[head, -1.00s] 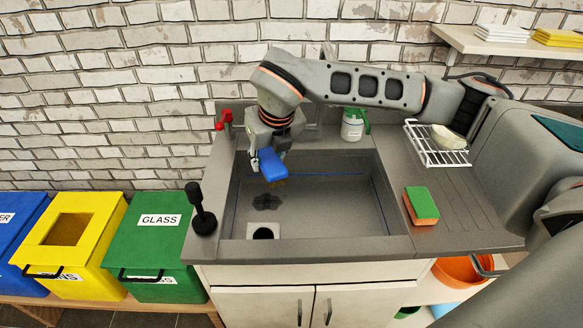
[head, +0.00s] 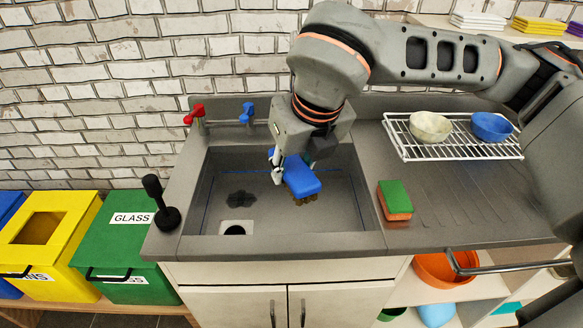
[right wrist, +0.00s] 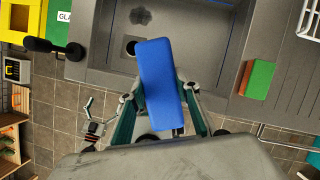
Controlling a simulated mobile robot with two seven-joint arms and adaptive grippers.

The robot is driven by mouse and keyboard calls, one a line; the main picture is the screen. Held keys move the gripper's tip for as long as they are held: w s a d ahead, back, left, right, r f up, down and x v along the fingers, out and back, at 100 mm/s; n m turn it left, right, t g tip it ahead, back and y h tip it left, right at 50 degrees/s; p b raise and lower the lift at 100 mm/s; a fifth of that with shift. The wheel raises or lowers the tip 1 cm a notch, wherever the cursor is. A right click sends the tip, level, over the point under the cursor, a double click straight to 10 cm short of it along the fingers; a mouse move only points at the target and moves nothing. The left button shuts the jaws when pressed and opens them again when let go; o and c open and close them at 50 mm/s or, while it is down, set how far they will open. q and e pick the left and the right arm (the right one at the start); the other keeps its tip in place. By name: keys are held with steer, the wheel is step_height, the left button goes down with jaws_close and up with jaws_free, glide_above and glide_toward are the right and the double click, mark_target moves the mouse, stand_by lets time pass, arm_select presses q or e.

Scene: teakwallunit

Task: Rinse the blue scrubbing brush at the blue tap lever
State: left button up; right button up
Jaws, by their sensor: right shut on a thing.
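The blue scrubbing brush (head: 300,177) is held by my right gripper (head: 290,172) over the sink basin, with its brown bristles facing down. In the right wrist view the blue brush (right wrist: 164,82) sits between the two fingers of the right gripper (right wrist: 162,100). The blue tap lever (head: 247,113) stands at the back of the sink, left of my gripper and apart from the brush. The red tap lever (head: 195,115) stands further left. The sink basin (head: 342,205) has a dark wet-looking patch and a drain (head: 234,229).
A black upright tool (head: 161,203) stands at the basin's left front corner. A green and orange sponge (head: 395,200) lies right of the basin. A white wire rack (head: 455,150) holds a cream bowl (head: 430,126) and a blue bowl (head: 490,126). Bins stand at the left.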

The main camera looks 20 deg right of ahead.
steer(key=w+d+f, duration=0.2)
steer(key=w+d, duration=0.4)
steer(key=w, duration=0.4)
steer(key=shift+w+d+f+b, duration=0.25)
steer(key=shift+w+d+b, duration=0.05)
steer(key=shift+w+b, duration=0.1)
stand_by(0.4)
